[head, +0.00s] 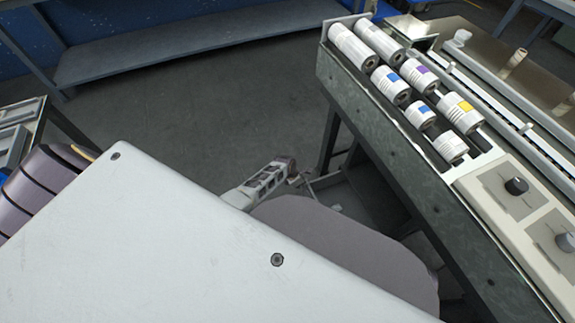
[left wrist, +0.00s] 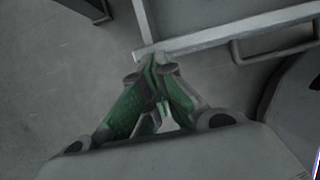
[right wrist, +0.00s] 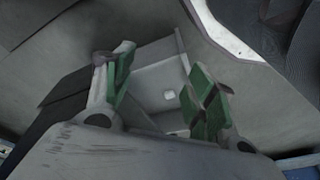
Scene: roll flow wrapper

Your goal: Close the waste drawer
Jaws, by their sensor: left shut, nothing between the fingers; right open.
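The waste drawer (head: 352,192) stands pulled out below the machine, a grey open box partly hidden by my own arm. Its front edge (left wrist: 230,32) and bar handle (left wrist: 275,58) show in the left wrist view. In the right wrist view its grey interior (right wrist: 150,80) holds a small white piece. My left gripper (head: 292,178) is shut and empty, its tips (left wrist: 152,60) at a corner of the drawer front; I cannot tell if they touch. My right gripper (right wrist: 162,78) is open, with the drawer interior seen between its fingers; it is hidden in the head view.
The wrapper machine (head: 400,165) slants across the right, with several labelled rolls (head: 390,85) and knobs (head: 516,186) on top. A blue-grey bench (head: 190,40) stands at the back. The floor (head: 210,115) between is clear. A cart (head: 20,130) stands at the left edge.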

